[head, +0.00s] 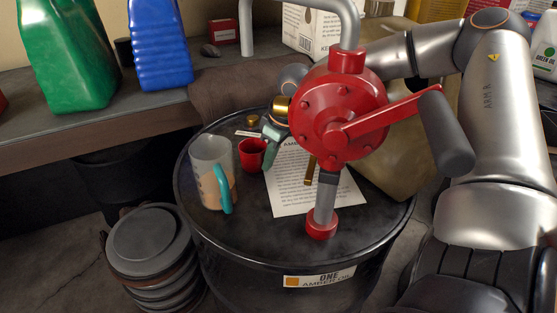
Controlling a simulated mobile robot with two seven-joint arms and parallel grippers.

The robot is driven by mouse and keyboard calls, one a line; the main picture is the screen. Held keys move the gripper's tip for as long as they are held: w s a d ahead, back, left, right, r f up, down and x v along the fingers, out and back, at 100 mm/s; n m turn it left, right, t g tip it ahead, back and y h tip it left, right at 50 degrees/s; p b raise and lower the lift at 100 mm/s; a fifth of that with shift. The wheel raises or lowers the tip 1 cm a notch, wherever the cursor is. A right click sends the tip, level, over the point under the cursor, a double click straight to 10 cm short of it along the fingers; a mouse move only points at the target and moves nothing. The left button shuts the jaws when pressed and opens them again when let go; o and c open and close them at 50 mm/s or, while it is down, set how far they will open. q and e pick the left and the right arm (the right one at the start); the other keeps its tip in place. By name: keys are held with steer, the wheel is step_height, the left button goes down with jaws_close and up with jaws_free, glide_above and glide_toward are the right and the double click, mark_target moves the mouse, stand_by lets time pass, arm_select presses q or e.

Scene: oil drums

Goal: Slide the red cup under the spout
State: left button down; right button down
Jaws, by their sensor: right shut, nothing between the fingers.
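The small red cup (252,154) stands upright on the black drum top (262,232), left of the paper sheet. The red hand pump (338,108) rises from the drum. Its grey spout pipe (298,4) arches left from the pump's top, and its open end hangs behind and above the cup in the picture. My right gripper (268,152) reaches around behind the pump, partly hidden by it. Its teal fingers are shut, empty, and close against the cup's right side; I cannot tell whether they touch. My left gripper is out of view.
A clear jug (211,168) with amber liquid and a teal handle stands left of the cup. A brass cap (252,120) lies behind it. A printed sheet (290,190) lies under the pump. The red crank (385,118) sticks out right. Bottles stand on the shelf.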

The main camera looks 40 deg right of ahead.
steer(key=shift+d, duration=0.1)
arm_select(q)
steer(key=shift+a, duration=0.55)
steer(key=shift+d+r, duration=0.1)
